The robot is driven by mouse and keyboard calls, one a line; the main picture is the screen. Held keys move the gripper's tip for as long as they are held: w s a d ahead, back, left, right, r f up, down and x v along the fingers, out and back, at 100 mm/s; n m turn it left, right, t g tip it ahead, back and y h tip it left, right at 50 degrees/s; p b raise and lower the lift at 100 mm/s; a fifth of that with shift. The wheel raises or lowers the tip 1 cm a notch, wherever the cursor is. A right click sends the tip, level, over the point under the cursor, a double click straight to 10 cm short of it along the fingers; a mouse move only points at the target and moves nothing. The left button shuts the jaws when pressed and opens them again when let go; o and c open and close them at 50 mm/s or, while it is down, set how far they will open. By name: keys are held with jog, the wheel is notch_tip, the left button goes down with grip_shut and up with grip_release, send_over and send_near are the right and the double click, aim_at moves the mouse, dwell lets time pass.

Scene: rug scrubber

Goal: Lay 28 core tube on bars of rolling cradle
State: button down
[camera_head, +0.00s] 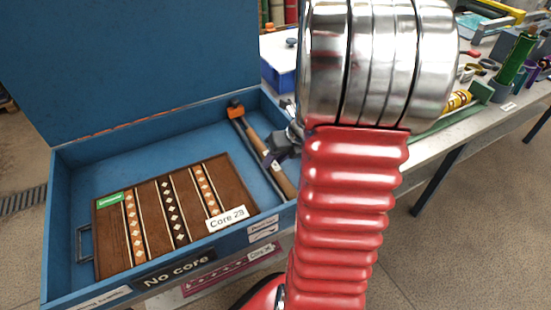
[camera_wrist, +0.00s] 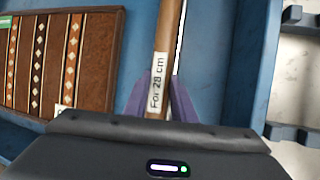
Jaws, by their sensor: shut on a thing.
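A long brown tube (camera_head: 257,140) lies in the open blue case (camera_head: 75,170), along its right side. An orange and black piece is at its far end. In the wrist view the tube (camera_wrist: 166,40) bears a white label reading "For 28 cm". My gripper (camera_head: 281,148) is at the tube's middle. Its purple fingers (camera_wrist: 160,92) are on either side of the tube, shut on it. I cannot tell whether the tube is clear of the case floor. I cannot make out the rolling cradle for certain; my arm hides part of the bench.
A grey bench (camera_head: 440,140) at right holds a green roll (camera_head: 516,58) and other items.

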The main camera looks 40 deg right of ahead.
jog(key=shift+s+a+f, duration=0.1)
jog(key=shift+s+f, duration=0.15)
jog(key=shift+f, duration=0.35)
jog(key=c, duration=1.5)
grip_release()
jog(key=shift+c, duration=0.2)
jog(key=shift+o, duration=0.7)
jog(key=shift+s+r, duration=0.1)
jog(key=shift+r, duration=0.5)
jog(key=v, duration=1.3)
jog(key=shift+r, duration=0.25)
